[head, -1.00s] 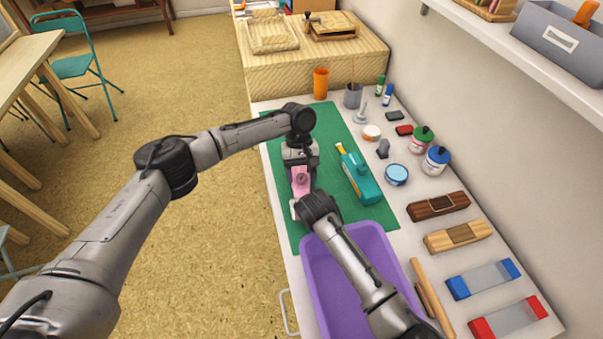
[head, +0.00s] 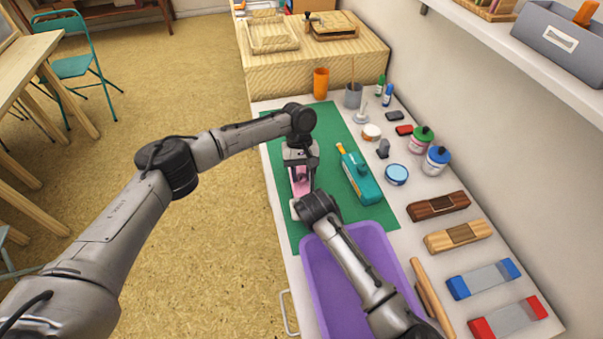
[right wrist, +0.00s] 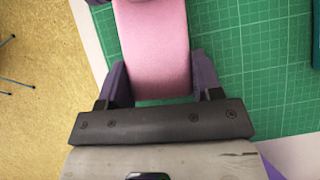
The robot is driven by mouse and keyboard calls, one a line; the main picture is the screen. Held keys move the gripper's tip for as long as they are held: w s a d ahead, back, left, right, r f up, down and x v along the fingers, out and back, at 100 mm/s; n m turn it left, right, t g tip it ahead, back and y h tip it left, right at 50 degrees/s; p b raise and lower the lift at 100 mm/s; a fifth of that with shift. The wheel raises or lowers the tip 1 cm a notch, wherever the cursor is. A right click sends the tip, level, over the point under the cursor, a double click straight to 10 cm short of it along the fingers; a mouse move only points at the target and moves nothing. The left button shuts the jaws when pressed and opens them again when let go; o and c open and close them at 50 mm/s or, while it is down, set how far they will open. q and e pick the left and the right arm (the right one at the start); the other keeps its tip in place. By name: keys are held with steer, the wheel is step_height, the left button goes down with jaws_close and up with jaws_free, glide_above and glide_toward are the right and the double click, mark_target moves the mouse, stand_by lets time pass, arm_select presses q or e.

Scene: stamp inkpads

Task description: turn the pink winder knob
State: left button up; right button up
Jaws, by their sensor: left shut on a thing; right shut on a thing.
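A pink device (head: 301,187) lies on the green cutting mat (head: 325,130) in the head view. Its pink body (right wrist: 155,40) fills the top middle of the right wrist view. My right gripper (right wrist: 158,78) is shut on that body, one finger on each side. In the head view the right gripper's wrist hides the device's near part. My left gripper (head: 301,170) reaches down over the far part of the device and is shut at its top, where the winder knob is. The knob itself is hidden behind the left gripper.
A teal device (head: 362,180) lies on the mat just right of the pink one. A purple tray (head: 388,240) stands under my right arm. Ink bottles, pads and wooden stamps line the wall side. An orange cup (head: 321,82) stands at the far end.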

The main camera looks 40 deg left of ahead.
arm_select(q)
steer(key=m, duration=0.2)
steer(key=m+g+y, duration=0.1)
steer(key=m, duration=0.1)
steer(key=shift+d+m+y, duration=0.15)
steer(key=shift+m+y, duration=0.15)
steer(key=shift+m, duration=0.1)
steer(key=shift+m+y, duration=0.7)
steer(key=shift+m, duration=1.5)
steer(key=o, duration=0.9)
steer(key=shift+o, duration=0.2)
steer(key=shift+w+r, duration=0.1)
steer(key=v, duration=1.2)
steer(key=shift+w, duration=0.1)
